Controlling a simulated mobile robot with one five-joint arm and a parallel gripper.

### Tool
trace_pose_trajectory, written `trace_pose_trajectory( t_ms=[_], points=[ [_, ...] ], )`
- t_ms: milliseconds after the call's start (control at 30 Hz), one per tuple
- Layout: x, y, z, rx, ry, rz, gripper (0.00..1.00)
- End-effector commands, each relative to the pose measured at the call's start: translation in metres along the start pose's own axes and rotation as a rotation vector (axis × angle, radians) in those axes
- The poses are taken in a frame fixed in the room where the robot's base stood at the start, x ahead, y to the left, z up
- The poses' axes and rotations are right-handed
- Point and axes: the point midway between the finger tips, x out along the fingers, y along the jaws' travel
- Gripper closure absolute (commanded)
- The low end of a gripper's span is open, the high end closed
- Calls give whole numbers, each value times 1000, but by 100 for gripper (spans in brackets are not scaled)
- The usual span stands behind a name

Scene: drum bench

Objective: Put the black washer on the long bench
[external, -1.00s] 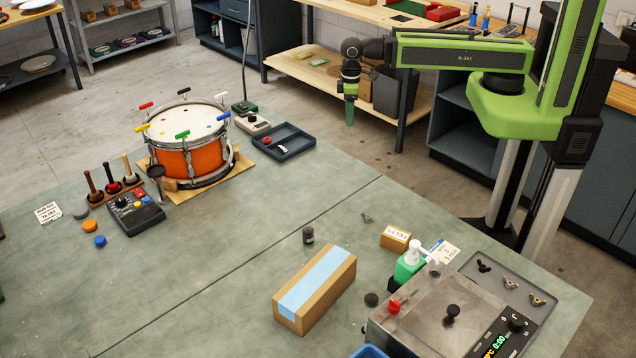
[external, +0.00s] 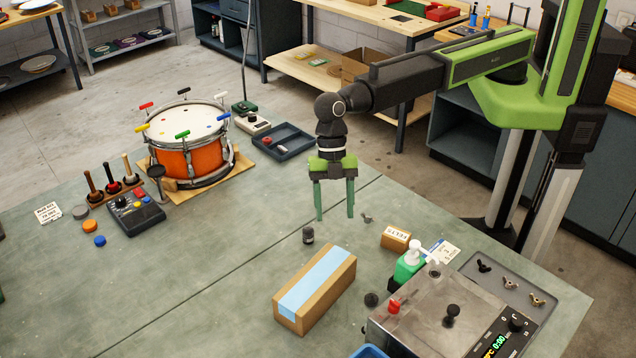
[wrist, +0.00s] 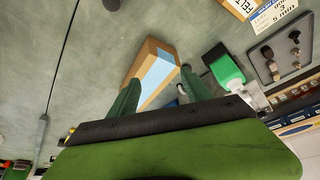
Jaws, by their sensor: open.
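A small flat black disc, which looks like the black washer (external: 371,299), lies on the large grey-green worktop (external: 200,285), between the cardboard box and the metal-topped device. In the wrist view I cannot make it out clearly; my right finger may cover it. My gripper (external: 335,218) points down above the worktop, behind the cardboard box and left of the felts box, with its fingers apart and nothing between them. The fingers of my gripper (wrist: 160,77) also show in the wrist view. A long wood-topped bench (external: 345,84) stands at the back; I cannot tell which surface is the long bench.
The cardboard box with blue tape (external: 312,287), a dark small cylinder (external: 308,235), the felts box (external: 396,238), a green bottle (external: 408,266) and the metal-topped device (external: 430,310) surround the disc. An orange drum (external: 188,160) stands left. The worktop's left front is clear.

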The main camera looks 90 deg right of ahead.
Motion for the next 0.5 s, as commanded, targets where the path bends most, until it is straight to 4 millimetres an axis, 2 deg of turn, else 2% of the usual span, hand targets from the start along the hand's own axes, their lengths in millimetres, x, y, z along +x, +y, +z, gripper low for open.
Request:
trace_pose_trajectory(
  t_ms=[33,100,167,233,367,500],
  points=[
    [8,-21,-32,-45,-2,-19,43],
    [16,-46,-57,-85,-2,-35,43],
    [21,-57,-69,-105,-2,-44,43],
    [23,-63,-75,-114,-3,-48,43],
    [27,-63,-74,-114,-3,-48,43],
    [45,-63,-72,-114,-3,-48,43]
  ],
)
